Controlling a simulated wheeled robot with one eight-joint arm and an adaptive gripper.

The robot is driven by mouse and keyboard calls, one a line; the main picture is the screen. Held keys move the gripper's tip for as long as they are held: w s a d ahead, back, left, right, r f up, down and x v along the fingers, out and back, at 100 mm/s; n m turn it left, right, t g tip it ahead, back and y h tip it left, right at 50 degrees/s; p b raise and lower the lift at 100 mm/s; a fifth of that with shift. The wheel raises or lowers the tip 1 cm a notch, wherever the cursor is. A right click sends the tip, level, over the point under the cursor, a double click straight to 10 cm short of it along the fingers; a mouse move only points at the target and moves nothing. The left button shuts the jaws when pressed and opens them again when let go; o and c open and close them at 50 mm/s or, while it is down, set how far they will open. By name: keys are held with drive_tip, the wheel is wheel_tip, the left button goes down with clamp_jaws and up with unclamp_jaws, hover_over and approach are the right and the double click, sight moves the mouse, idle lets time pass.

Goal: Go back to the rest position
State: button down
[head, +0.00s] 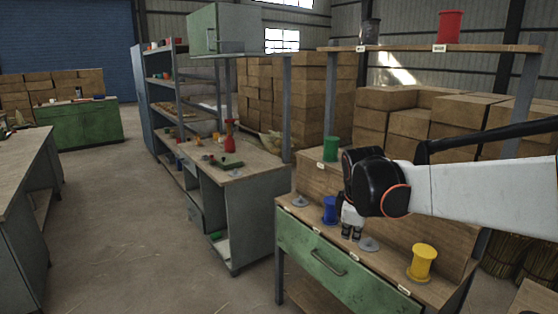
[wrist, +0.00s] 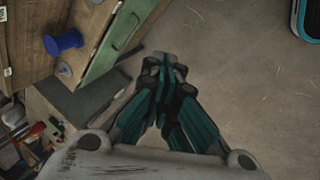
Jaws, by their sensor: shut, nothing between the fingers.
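My gripper (head: 351,231) is at the end of my white arm, which reaches in from the right in the head view. It hangs in front of the wooden workbench (head: 318,233), near the blue spool (head: 330,210) on the bench top. In the wrist view my gripper (wrist: 164,66) has its fingers together with nothing between them, above the grey floor. The blue spool (wrist: 63,43) and the bench's green drawer (wrist: 124,32) show at the upper left there, apart from the fingers.
A yellow spool (head: 422,262) stands at the bench's right, a green one (head: 331,148) on its raised ledge, and a red one (head: 449,26) on the top shelf. A grey workbench (head: 245,200) stands to the left. Open floor (head: 125,210) lies at the left middle.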

drive_tip(key=s+d+f+m+t+y, duration=0.1)
drive_tip(key=s+m, duration=1.1)
drive_tip(key=s, duration=1.5)
drive_tip(key=shift+s+f+m+t, duration=0.3)
drive_tip(key=shift+f+m+t, duration=0.15)
drive_tip(key=shift+t, duration=0.45)
